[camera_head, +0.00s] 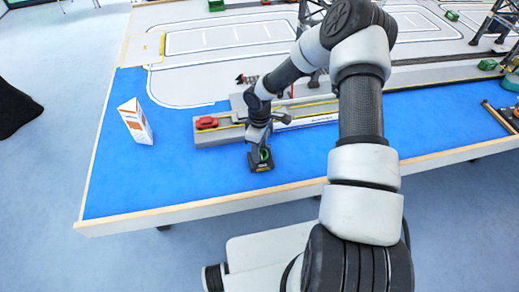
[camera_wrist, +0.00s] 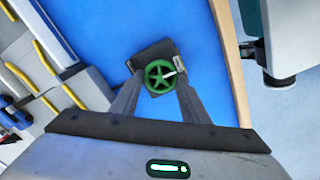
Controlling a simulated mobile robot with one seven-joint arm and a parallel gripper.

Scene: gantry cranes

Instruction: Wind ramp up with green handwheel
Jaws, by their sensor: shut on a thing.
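The green handwheel (camera_wrist: 160,77) sits on a small dark block (camera_wrist: 152,53) on the blue surface. In the head view the wheel (camera_head: 264,156) is partly hidden by my gripper. My gripper (camera_head: 260,148) points down at the wheel, and in the wrist view its two dark fingers (camera_wrist: 158,84) are closed on either side of the rim. A long grey piece with yellow lines (camera_head: 212,135) lies just behind the block. It may be the ramp, but I cannot tell whether any part of it is raised.
A red toy car (camera_head: 206,122) stands on the left end of the grey piece. An orange and white carton (camera_head: 136,122) stands on the blue at the left. The table's wooden front edge (camera_head: 200,205) is near the wheel. Crane models (camera_head: 490,25) stand at the back right.

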